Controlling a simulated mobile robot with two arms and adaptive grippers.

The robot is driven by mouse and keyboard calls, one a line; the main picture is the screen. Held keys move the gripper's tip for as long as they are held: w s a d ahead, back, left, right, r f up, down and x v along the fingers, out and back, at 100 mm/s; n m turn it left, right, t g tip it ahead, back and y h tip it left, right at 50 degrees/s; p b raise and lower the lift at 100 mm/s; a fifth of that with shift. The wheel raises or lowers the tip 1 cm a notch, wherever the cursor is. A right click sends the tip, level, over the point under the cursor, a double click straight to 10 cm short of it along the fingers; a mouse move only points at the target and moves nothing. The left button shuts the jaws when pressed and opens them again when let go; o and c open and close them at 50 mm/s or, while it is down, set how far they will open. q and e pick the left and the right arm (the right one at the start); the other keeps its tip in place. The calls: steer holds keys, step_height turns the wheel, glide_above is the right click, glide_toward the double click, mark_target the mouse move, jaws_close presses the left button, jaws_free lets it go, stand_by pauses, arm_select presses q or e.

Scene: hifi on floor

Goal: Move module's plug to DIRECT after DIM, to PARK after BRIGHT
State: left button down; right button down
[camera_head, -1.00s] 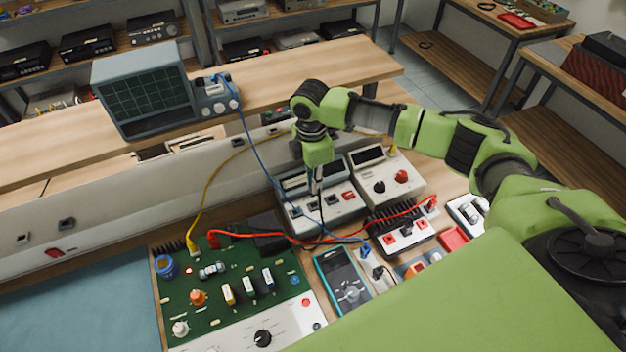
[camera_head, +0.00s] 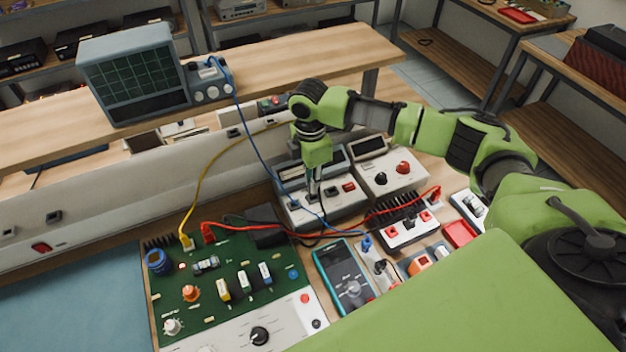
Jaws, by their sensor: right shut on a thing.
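My right gripper (camera_head: 313,190) points down at the sloped front of a grey-white box (camera_head: 348,205) with a dark display, dark sockets and a red switch. It is shut on a small dark plug, mostly hidden between the fingers. I cannot tell whether the plug sits in a socket or just above it. A black cable lies in front of the box. To the right stands a similar box (camera_head: 391,178) with a black and a red knob. Labels such as DIRECT, PARK, DIM or BRIGHT are too small to read. My left gripper is out of view.
A green circuit board (camera_head: 215,305) lies front left. A blue-cased meter (camera_head: 345,274) and a finned black unit (camera_head: 398,212) stand nearby. Red, yellow and blue cables cross the bench. An oscilloscope (camera_head: 135,75) stands on the shelf behind. The blue mat (camera_head: 70,305) is clear.

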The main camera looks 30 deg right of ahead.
steer(key=shift+p, duration=0.5)
stand_by(0.8)
steer(key=shift+f, duration=0.8)
stand_by(1.0)
steer(key=shift+f+p, duration=0.2)
steer(key=shift+p, duration=0.7)
stand_by(3.1)
steer(key=c, duration=1.9)
jaws_free()
